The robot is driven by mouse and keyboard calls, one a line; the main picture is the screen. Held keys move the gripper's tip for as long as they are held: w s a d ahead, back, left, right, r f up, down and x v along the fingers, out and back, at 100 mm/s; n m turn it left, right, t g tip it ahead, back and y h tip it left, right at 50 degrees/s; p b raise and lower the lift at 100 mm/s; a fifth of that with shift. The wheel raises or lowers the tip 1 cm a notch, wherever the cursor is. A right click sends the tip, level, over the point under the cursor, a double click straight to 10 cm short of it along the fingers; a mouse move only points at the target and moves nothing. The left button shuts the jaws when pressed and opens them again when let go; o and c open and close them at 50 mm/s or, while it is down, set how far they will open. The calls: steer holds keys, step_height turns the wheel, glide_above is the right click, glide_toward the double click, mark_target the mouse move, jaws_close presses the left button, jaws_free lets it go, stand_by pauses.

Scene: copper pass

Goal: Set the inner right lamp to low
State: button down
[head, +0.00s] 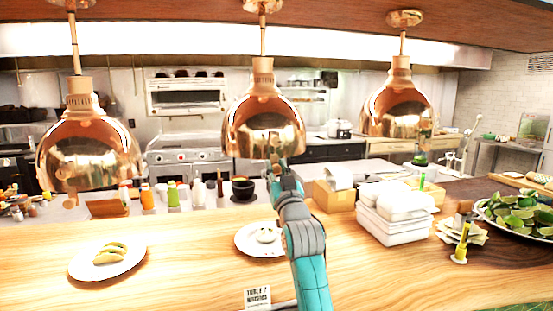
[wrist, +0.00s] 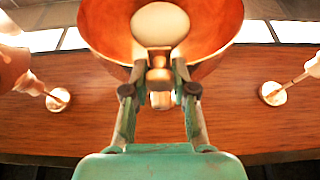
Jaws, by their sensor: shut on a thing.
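Three copper lamps hang in a row over the counter in the head view: a left one (head: 90,155), a middle one (head: 262,125) and a right one (head: 398,108). My gripper (head: 276,168) is raised to the lower rim of the middle lamp. In the wrist view, looking up, my gripper (wrist: 157,72) is shut on a small copper knob (wrist: 159,78) at the rim of the lamp (wrist: 215,25). The round pale bulb (wrist: 160,25) shows inside the shade. The fingers partly hide the knob, and its setting cannot be read.
On the wooden counter (head: 180,275) stand a plate of food (head: 82,268), a second plate (head: 243,249) behind my arm, stacked white boxes (head: 392,225) and a tray of limes (head: 520,232). Bottles (head: 147,196) line the back.

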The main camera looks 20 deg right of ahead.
step_height(320, 180, down, 6)
steer(key=shift+r, duration=0.15)
steer(key=c, duration=0.9)
jaws_free()
steer(key=shift+c, duration=0.2)
steer(key=shift+r, duration=0.1)
steer(key=v, duration=1.2)
